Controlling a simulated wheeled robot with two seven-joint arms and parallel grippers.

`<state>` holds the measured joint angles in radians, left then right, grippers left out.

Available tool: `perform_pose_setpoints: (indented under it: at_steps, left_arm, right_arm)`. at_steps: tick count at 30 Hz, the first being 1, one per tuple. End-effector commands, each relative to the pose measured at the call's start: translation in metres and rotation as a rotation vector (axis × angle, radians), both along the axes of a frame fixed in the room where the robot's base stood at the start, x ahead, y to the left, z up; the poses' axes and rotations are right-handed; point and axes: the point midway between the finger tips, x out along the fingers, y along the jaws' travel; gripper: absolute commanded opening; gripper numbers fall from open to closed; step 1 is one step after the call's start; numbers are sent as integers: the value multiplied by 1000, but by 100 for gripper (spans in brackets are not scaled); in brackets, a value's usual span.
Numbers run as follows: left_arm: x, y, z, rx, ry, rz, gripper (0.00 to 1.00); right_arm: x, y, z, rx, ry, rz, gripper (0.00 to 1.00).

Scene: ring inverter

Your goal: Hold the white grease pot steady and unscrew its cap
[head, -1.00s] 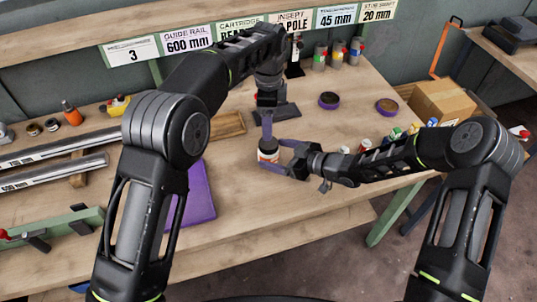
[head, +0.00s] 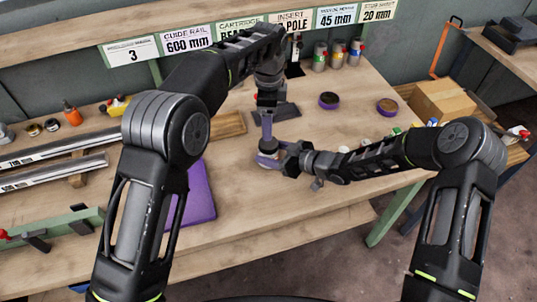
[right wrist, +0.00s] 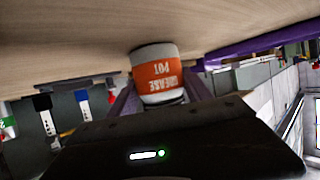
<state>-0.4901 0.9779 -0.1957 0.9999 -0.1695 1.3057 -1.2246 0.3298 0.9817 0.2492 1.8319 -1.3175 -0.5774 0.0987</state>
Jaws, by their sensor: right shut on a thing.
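The white grease pot (right wrist: 157,72) with its orange label stands on the workbench; the right wrist view shows it upside down. My right gripper (head: 267,160) reaches in from the right and is shut on the pot, with purple fingers on both sides of it. In the head view these fingers hide most of the pot. My left gripper (head: 267,132) points down from above, its purple fingers close over the pot's top. The cap is mostly hidden, and I cannot tell whether the left fingers touch it or how far they are closed.
A purple mat (head: 200,195) lies left of the pot. A cardboard box (head: 445,101) stands farther right. Several bottles line the back.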

Motion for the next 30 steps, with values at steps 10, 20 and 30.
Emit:
perform_pose_setpoints:
  at_steps: [10, 20, 30]
  left_arm:
    - [0, 0, 0, 0, 0, 0, 70]
    - [0, 0, 0, 0, 0, 0, 70]
    - [0, 2, -2, -17, 9, -71, 70]
  right_arm:
    - [0, 0, 0, 0, 0, 0, 18]
    - [0, 0, 0, 0, 0, 0, 0]
    - [0, 0, 0, 0, 0, 0, 0]
